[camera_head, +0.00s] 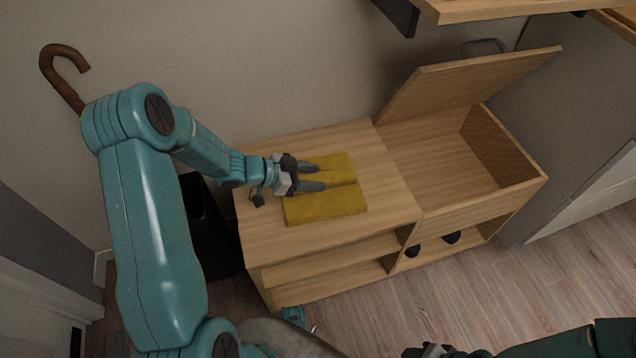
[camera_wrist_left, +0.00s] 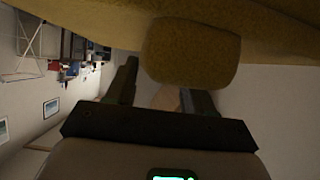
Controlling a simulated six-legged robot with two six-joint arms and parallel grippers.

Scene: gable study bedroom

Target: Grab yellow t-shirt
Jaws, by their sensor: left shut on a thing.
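The yellow t-shirt (camera_head: 328,205) lies folded flat on the wooden top of a low bench cabinet (camera_head: 385,200) in the head view. My left gripper (camera_head: 318,177) reaches in from the left with its fingers over the shirt and is shut on its cloth. In the left wrist view, a thick yellow fold (camera_wrist_left: 192,52) sits at the fingers of the left gripper (camera_wrist_left: 165,85), and more cloth spans the top of the picture. My right gripper (camera_head: 430,351) shows only in part at the bottom edge, and its jaws cannot be made out.
The bench's right compartment is open and looks empty, with its lid (camera_head: 465,85) raised. Dark items (camera_head: 452,237) sit in the lower shelf. A black bin (camera_head: 205,225) stands left of the bench. A wooden shelf (camera_head: 500,8) overhangs at top right. Bare floor (camera_head: 545,270) lies right.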

